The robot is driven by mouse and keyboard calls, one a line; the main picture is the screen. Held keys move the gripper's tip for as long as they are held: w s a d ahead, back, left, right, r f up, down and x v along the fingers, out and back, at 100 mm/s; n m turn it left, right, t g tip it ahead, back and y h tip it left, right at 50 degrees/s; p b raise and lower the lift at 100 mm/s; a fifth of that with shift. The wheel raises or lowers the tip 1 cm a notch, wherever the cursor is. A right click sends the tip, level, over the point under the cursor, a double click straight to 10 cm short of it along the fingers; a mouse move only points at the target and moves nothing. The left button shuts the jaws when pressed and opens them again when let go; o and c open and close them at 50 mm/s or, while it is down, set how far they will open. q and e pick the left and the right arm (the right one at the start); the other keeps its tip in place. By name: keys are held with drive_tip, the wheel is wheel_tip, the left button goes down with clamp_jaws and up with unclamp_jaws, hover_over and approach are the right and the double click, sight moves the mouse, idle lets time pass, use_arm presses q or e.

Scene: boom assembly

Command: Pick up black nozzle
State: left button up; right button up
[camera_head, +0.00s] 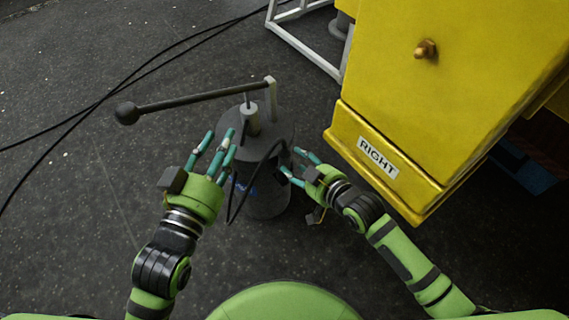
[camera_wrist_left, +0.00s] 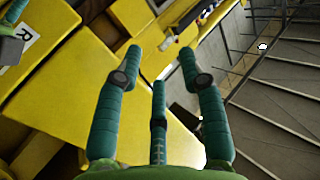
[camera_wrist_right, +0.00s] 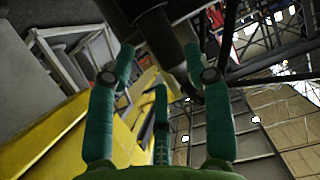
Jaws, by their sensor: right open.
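A dark cylindrical pump (camera_head: 266,200) stands on the floor between my grippers. A thin black hose (camera_head: 236,185) loops down its front; I cannot tell which part of it is the black nozzle. My left gripper (camera_head: 216,145) is at the pump's left side, fingers spread and empty; the left wrist view also shows them apart (camera_wrist_left: 158,68). My right gripper (camera_head: 291,162) is at the pump's right side, fingers open and close to it. In the right wrist view a black cylindrical part (camera_wrist_right: 158,38) is beyond and between the open fingers (camera_wrist_right: 160,62); contact cannot be told.
A long lever with a ball end (camera_head: 127,113) reaches left from an upright post (camera_head: 271,95) above the pump. A yellow block marked RIGHT (camera_head: 440,90) stands close by my right gripper. A white frame (camera_head: 305,45) is behind. Black cables (camera_head: 100,102) cross the floor at left.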

sight(285, 165)
drive_tip(key=b+x, duration=0.1)
drive_tip(key=x, duration=0.2)
drive_tip(key=shift+w+a+f, duration=0.1)
drive_tip(key=shift+w, duration=0.05)
use_arm(q)
drive_tip(key=s+d+r+m+t+h, duration=0.1)
drive_tip(key=s+d+r+t+h, duration=0.1)
drive_tip(key=r, duration=0.7)
drive_tip(key=s+t+h, duration=0.1)
drive_tip(key=t, duration=0.1)
drive_tip(key=shift+t, duration=0.3)
use_arm(e)
drive_tip(key=c, duration=1)
